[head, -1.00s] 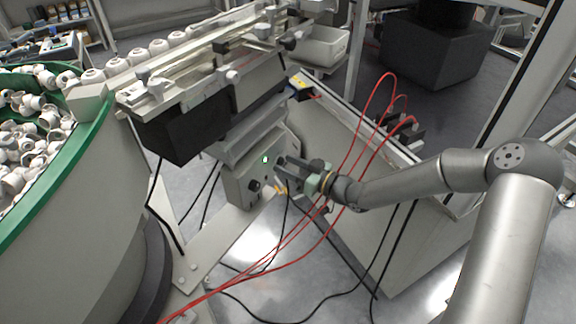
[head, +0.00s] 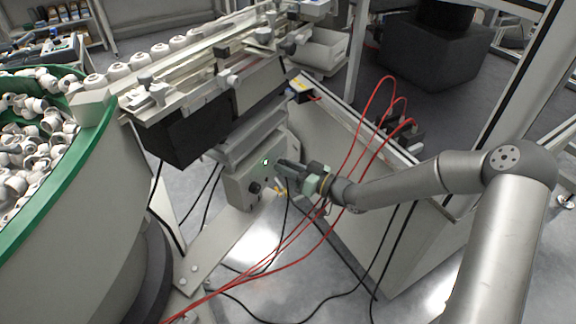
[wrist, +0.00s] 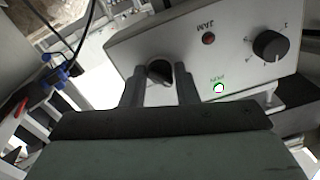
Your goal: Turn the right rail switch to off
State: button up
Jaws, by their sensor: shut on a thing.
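The rail control box (head: 240,185) is a pale box under the linear rail. The wrist view shows its face (wrist: 185,55) upside down, with the black rail switch (wrist: 160,72) near its edge. My gripper (wrist: 160,85) has one finger on each side of this switch and is shut on it. The switch handle looks tilted. In the head view my gripper (head: 281,170) is at the right side of the box and hides the switch. The RUN lamp (wrist: 218,88) is lit green, also in the head view (head: 265,161).
A numbered black dial (wrist: 270,45) and a dark red JAM lamp (wrist: 208,38) share the face. Red cables (head: 345,165) hang close by my wrist. The feeder bowl (head: 70,165) stands left, and the rail (head: 200,75) lies above the box.

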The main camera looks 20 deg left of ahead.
jog(key=shift+m+p, duration=1.8)
jog(key=shift+m, duration=1.9)
jog(key=o, duration=1)
jog(key=shift+c, duration=0.2)
jog(key=shift+d, duration=0.1)
jog(key=v, duration=1.7)
jog(key=shift+d, duration=0.2)
jog(key=shift+r, duration=0.1)
